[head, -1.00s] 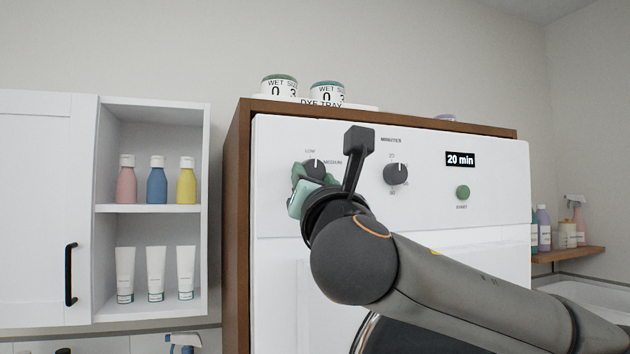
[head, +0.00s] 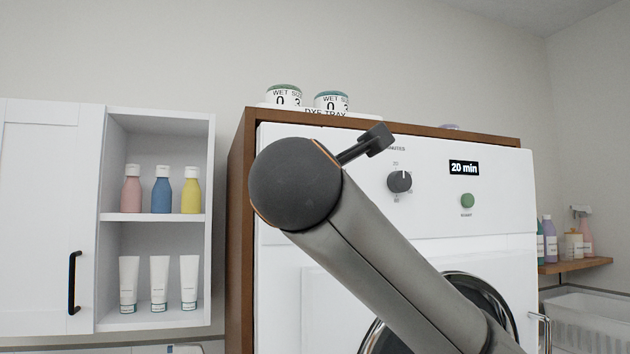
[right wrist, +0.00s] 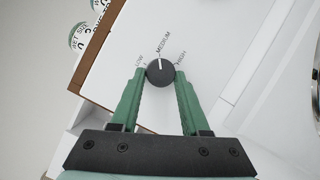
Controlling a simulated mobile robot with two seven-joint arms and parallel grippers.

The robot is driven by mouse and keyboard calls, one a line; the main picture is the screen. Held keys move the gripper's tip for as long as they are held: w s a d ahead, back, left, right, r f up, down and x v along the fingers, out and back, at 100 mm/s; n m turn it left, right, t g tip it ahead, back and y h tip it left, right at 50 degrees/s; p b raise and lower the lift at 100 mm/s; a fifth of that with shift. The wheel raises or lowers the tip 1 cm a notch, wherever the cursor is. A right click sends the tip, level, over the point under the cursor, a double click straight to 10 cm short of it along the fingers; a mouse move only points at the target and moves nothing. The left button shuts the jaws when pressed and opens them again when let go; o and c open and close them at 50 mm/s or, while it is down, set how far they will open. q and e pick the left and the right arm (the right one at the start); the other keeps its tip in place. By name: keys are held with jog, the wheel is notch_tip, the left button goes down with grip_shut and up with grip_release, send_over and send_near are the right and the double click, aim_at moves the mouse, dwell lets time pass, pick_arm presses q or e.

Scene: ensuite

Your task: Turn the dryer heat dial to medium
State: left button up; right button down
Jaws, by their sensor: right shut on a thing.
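The heat dial (right wrist: 160,75) is a dark round knob on the dryer's white front (head: 290,250). In the right wrist view its white pointer line points up to the MEDIUM label (right wrist: 163,43), between LOW and HIGH. My right gripper (right wrist: 160,73) has its green fingers on both sides of the dial and is shut on it. In the head view my right arm hides the gripper and the heat dial. My left gripper is not in view.
The minutes dial (head: 399,181), the 20 min display (head: 464,168) and a green start button (head: 467,200) are on the same panel. Two round tubs (head: 331,101) stand on top. An open shelf (head: 155,217) with bottles and tubes is at the left.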

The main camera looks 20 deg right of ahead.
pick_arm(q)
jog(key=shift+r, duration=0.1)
pick_arm(e)
jog(key=shift+m+g, duration=0.3)
jog(key=shift+m, duration=0.3)
jog(key=shift+c, duration=2)
grip_release()
jog(key=shift+r, duration=0.1)
jog(key=shift+s, duration=0.1)
pick_arm(q)
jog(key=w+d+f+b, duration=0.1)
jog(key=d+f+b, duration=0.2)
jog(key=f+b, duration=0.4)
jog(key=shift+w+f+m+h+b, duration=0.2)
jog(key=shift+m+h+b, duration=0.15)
jog(key=shift+b, duration=1)
pick_arm(e)
jog(key=r+v, duration=0.1)
jog(key=v, duration=1.1)
jog(key=shift+f, duration=0.4)
